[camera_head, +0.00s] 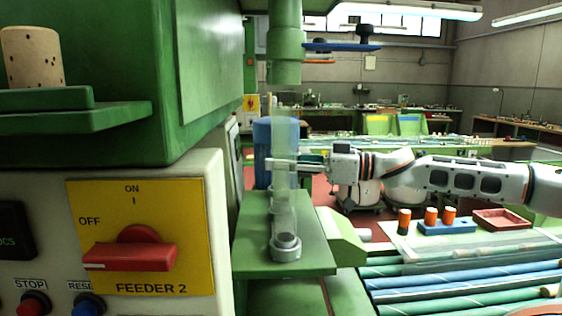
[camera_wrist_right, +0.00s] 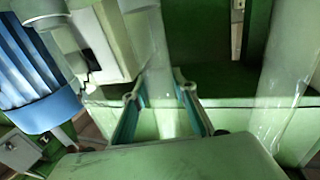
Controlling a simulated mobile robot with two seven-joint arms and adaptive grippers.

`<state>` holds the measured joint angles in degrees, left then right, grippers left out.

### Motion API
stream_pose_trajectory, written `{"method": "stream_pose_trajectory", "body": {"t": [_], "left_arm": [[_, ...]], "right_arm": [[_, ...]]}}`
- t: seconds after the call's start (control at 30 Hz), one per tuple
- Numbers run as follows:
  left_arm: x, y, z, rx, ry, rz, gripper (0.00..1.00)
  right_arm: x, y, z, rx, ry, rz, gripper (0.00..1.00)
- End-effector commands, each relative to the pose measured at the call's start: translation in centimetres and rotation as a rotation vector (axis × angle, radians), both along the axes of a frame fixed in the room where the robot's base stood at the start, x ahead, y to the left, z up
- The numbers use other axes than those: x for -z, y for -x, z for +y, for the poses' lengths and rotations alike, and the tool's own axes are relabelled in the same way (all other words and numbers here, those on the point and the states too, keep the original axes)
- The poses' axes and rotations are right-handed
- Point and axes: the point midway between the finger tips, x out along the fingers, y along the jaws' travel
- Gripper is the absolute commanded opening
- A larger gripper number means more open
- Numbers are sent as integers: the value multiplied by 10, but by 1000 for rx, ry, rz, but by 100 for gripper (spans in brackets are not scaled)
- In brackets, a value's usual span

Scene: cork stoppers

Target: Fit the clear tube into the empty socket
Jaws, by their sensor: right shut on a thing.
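The clear tube (camera_head: 284,212) stands roughly upright in the head view, above a grey ring (camera_head: 285,250) on the green ledge and below a green nozzle (camera_head: 286,70). Its lower end overlaps the ring; I cannot tell whether it is seated. My right gripper (camera_head: 285,163) reaches in from the right and is shut on the tube. In the right wrist view, the gripper (camera_wrist_right: 158,90) has clear tubing (camera_wrist_right: 163,60) between its fingers. Another clear tube (camera_wrist_right: 283,90) shows at the right there. My left gripper is out of view.
A green machine body with a control panel (camera_head: 190,190) fills the left. A blue ribbed cylinder (camera_head: 262,150) stands behind the tube. To the right are a blue rack (camera_head: 447,228) with orange-topped pieces, a red tray (camera_head: 502,219) and rollers (camera_head: 470,282).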

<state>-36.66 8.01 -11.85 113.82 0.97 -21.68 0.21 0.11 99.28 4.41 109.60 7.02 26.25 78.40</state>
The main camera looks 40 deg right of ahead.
Motion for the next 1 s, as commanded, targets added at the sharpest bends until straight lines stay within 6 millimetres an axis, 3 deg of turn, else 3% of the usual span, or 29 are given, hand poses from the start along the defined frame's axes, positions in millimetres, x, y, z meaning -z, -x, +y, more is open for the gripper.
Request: {"method": "stream_pose_trajectory", "body": {"t": [0.87, 0.9, 0.97, 1.0], "left_arm": [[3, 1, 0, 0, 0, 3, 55], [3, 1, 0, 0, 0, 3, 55], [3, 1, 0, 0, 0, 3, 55], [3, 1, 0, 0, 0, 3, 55]], "right_arm": [[11, 0, 0, 0, -1, -1, 5], [11, 0, 0, 0, -1, -2, 32], [11, 0, 0, 0, -1, -2, 46], [11, 0, 0, 0, 0, -1, 46]]}}
